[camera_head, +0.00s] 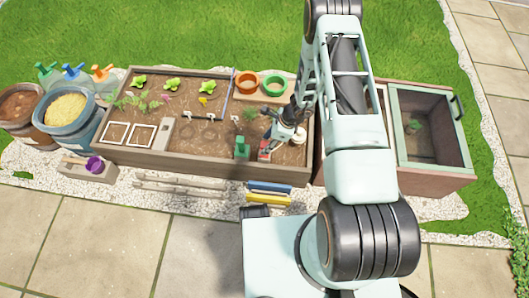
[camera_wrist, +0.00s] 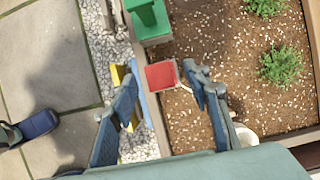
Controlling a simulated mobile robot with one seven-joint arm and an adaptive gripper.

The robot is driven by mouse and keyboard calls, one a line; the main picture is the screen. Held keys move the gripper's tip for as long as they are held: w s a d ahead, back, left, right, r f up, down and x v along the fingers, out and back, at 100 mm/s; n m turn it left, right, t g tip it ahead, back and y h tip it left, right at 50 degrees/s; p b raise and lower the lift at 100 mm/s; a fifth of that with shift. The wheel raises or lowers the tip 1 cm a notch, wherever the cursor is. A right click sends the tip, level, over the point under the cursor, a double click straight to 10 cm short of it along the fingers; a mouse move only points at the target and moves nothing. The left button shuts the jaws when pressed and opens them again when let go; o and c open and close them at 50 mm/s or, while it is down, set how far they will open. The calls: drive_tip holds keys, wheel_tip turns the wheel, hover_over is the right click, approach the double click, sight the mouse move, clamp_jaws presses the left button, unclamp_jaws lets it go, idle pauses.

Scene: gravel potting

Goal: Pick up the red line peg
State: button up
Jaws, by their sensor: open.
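The red line peg (camera_head: 264,155) is at the front edge of the wooden planter bed, right of a green peg (camera_head: 242,148). In the wrist view the red peg (camera_wrist: 161,75) shows its square red top, lying in the gap between my fingertips. My gripper (camera_head: 275,141) is over the front right part of the bed, close to the red peg. In the wrist view my gripper (camera_wrist: 160,84) has its fingers spread wide, one on each side of the peg, with nothing held. The height of the fingertips above the peg is hard to judge.
The green peg (camera_wrist: 150,24) stands close by. Small green plants (camera_wrist: 280,64) grow in the soil beyond. A white round item (camera_wrist: 245,135) is near the right finger. Blue and yellow bars (camera_head: 268,192) lie outside the bed's front wall.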

drive_tip(key=x, duration=0.2)
drive_tip(key=shift+a+f, duration=0.1)
drive_tip(key=shift+f, duration=0.3)
drive_tip(key=shift+c, duration=0.6)
drive_tip(key=c, duration=1)
drive_tip(key=shift+o, duration=0.2)
drive_tip(key=shift+r, duration=0.1)
